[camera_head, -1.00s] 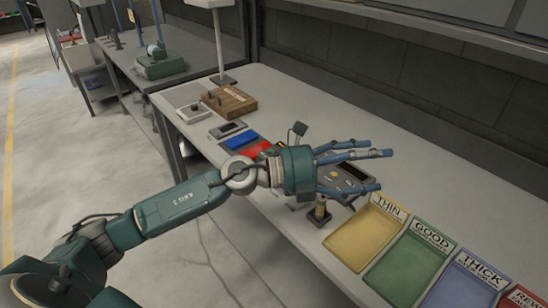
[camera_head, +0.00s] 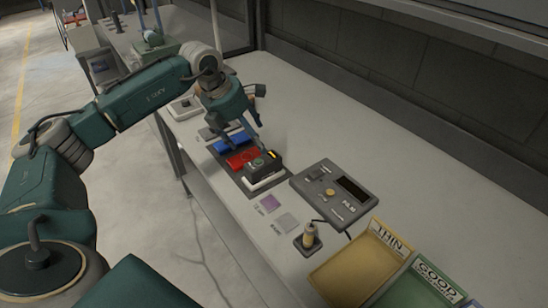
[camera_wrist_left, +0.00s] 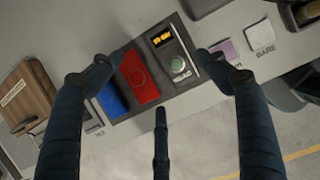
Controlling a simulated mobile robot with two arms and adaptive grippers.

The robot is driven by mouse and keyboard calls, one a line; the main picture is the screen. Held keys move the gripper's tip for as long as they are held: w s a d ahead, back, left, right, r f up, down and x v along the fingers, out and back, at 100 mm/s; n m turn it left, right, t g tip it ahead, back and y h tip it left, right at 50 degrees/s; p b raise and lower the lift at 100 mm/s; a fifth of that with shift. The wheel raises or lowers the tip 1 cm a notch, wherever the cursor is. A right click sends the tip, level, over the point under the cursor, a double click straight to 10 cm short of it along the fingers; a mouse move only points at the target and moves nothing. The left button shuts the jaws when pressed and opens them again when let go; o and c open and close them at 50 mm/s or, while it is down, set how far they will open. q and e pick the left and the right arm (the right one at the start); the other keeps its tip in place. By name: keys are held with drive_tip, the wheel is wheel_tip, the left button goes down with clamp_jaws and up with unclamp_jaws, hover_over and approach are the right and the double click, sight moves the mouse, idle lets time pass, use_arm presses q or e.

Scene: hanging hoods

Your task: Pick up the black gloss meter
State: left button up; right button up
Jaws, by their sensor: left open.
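The black gloss meter (camera_head: 263,163) is a small dark block with a round green-ringed face and a yellow marking. It sits at the near-right end of a dark holder on the bench, beside a red block (camera_head: 242,158) and a blue block (camera_head: 231,140). In the left wrist view the meter (camera_wrist_left: 174,52) lies beyond my fingers, right of the red block (camera_wrist_left: 138,78). My left gripper (camera_head: 244,118) is open and empty, fingers pointing down above the blue end of the holder. In the left wrist view its fingers (camera_wrist_left: 157,66) are spread wide. My right gripper is not in view.
A dark control unit (camera_head: 334,192) and a yellow-topped probe (camera_head: 309,236) stand right of the holder. Purple (camera_head: 269,203) and grey (camera_head: 286,222) plates lie before it. Labelled trays, including THIN (camera_head: 350,268), are at front right. A wooden box (camera_wrist_left: 30,88) is at left.

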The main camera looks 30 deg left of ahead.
sight(262, 158)
use_arm(q)
drive_tip(key=shift+f, duration=0.35)
drive_tip(key=f, duration=0.1)
drive_tip(key=f+p, duration=0.1)
drive_tip(key=f, duration=0.1)
drive_tip(key=shift+w+d+f, duration=0.15)
drive_tip(key=shift+d+f, duration=0.05)
drive_tip(key=shift+d, duration=0.2)
drive_tip(key=p+x, duration=0.2)
drive_tip(key=x, duration=0.2)
drive_tip(key=shift+d+f, duration=0.15)
drive_tip(key=shift+d, duration=0.05)
drive_tip(key=shift+w+f+p, duration=0.2)
drive_tip(key=shift+f+p, duration=0.1)
drive_tip(key=shift+f, duration=0.05)
drive_tip(key=shift+w+f, duration=0.1)
drive_tip(key=shift+f, duration=0.05)
drive_tip(key=c, duration=1.8)
drive_tip(key=shift+c, duration=0.2)
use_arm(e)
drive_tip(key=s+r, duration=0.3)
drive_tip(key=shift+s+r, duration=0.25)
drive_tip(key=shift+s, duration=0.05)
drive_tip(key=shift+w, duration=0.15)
